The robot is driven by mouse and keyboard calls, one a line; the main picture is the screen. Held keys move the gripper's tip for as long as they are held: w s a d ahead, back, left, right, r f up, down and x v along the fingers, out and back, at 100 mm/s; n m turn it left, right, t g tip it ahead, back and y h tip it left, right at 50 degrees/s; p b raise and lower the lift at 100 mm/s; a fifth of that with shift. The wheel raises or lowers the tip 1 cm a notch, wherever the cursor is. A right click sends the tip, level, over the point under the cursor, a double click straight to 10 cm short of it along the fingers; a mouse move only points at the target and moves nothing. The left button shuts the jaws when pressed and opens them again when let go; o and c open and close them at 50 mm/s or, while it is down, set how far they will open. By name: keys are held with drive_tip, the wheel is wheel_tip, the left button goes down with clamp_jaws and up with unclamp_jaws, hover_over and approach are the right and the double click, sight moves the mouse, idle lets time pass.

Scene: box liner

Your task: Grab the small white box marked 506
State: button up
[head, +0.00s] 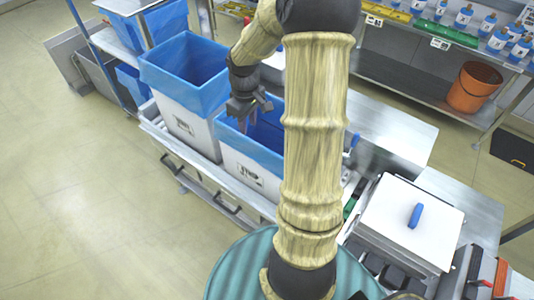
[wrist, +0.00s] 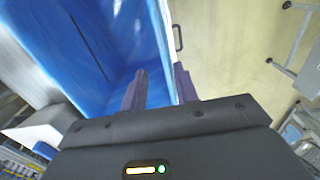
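Two white boxes with blue liners stand side by side in the head view. The taller one (head: 188,133) is at left. The lower, smaller one (head: 246,173) is at right, partly hidden by my arm. Both carry dark printed marks too small to read, so I cannot tell which is 506. My gripper (head: 243,117) is at the smaller box's upper rim, close to the taller box. In the wrist view my gripper (wrist: 160,87) has its fingers apart. Blue liner (wrist: 100,45) shows behind and between them, and its edge runs near the right finger. Contact is unclear.
The boxes stand on a metal rail bench (head: 205,190). A white lid with a blue handle (head: 385,215) lies at right. Another blue-lined box (head: 150,22) is at upper left. A shelf at back holds bottles and an orange bucket (head: 474,87). Floor at left is clear.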

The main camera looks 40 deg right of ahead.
sight(248, 144)
wheel_tip(248, 144, down, 4)
drive_tip(key=shift+f, duration=0.25)
drive_tip(key=shift+p, duration=0.3)
drive_tip(key=shift+a+f+p, duration=0.15)
drive_tip(key=shift+f+p, duration=0.25)
drive_tip(key=shift+f, duration=0.9)
drive_tip(key=shift+a+f+p, duration=0.15)
drive_tip(key=shift+f+p, duration=0.25)
drive_tip(key=shift+f, duration=0.9)
clamp_jaws()
drive_tip(key=shift+w, duration=0.1)
